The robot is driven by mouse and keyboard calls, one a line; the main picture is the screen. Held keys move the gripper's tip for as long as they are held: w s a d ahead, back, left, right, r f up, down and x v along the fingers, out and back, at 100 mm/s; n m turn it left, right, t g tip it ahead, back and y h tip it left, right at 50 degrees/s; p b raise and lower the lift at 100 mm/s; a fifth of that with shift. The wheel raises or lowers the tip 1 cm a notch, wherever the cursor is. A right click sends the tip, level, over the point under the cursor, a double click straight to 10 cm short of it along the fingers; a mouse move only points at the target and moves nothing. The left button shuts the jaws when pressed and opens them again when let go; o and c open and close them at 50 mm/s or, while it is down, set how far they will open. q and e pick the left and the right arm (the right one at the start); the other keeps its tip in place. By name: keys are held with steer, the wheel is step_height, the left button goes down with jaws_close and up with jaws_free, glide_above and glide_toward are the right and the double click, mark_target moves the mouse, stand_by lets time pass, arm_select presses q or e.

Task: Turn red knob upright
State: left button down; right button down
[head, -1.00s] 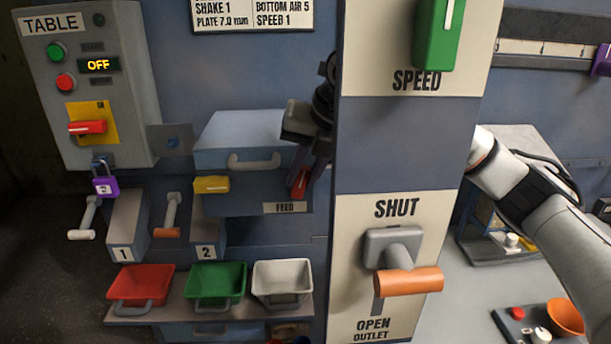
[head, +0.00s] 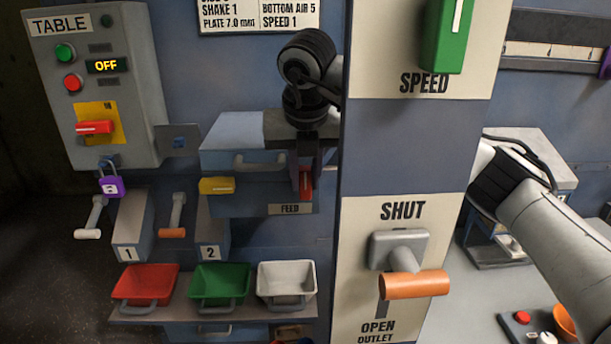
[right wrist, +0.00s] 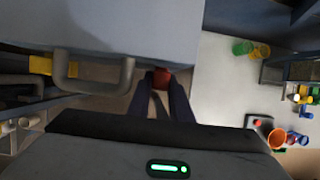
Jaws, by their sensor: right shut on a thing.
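The red knob (head: 306,184) is on the front of the feed unit, above the FEED label, and stands about upright. My right gripper (head: 304,190) points down over it, with its dark fingers shut on the knob. In the right wrist view the red knob (right wrist: 161,77) shows between the two fingertips (right wrist: 160,88). Part of the knob is hidden by the fingers. A second red handle (head: 95,127) lies level on a yellow plate on the TABLE panel, away from the gripper. My left gripper is not in view.
A post (head: 400,145) with a green SPEED lever and an orange OUTLET handle (head: 415,284) stands close to the right of my gripper and hides part of my arm. A yellow block (head: 216,186) is left of the knob. Red, green and white bins sit below.

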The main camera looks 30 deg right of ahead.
steer(key=c, duration=1.7)
jaws_free()
steer(key=shift+f, duration=0.2)
steer(key=shift+o, duration=0.6)
steer(key=shift+s+r, duration=0.1)
steer(key=shift+r, duration=0.1)
steer(key=shift+y, duration=0.3)
